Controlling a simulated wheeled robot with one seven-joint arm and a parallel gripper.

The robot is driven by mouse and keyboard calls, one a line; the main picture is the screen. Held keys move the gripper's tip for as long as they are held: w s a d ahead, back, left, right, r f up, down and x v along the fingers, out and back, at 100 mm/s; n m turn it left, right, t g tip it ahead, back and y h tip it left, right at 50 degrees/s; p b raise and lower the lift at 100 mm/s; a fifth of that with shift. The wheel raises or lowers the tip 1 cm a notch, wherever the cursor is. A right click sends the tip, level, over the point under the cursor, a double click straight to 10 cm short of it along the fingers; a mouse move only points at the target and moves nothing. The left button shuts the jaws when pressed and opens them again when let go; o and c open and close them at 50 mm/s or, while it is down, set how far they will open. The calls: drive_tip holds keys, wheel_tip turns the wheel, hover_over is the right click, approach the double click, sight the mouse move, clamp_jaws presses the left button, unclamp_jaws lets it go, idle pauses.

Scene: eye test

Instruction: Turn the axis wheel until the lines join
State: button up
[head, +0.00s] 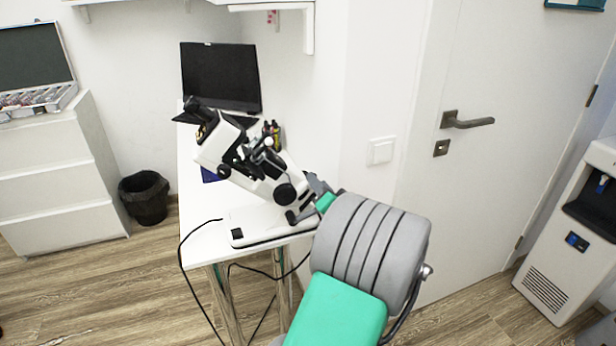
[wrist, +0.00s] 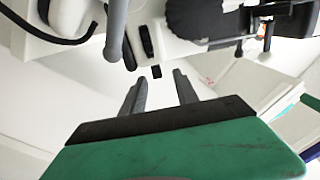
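A white and black eye instrument (head: 240,160) with an eyepiece stands tilted on a white base on the table. It has several black round knobs, including a large one (head: 285,193) low on its body; I cannot tell which is the axis wheel. No lines to join show in either view. My gripper is beside the instrument's lower right side, partly hidden by my grey and green arm in the head view. In the wrist view my gripper (wrist: 159,78) has two dark fingers apart with nothing between them. The white instrument body and a large black knob (wrist: 200,17) lie beyond the fingertips.
The narrow white table (head: 200,238) also bears a black laptop (head: 220,75) behind the instrument. Black cables hang off the table's front. A black bin (head: 145,198) and white drawers (head: 55,180) stand left. A door (head: 470,180) and water dispenser (head: 570,240) are right.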

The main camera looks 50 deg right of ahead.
drive_tip(key=x, duration=0.5)
drive_tip(key=shift+s+d, duration=0.15)
drive_tip(key=shift+d, duration=0.3)
drive_tip(key=shift+a, duration=0.1)
clamp_jaws()
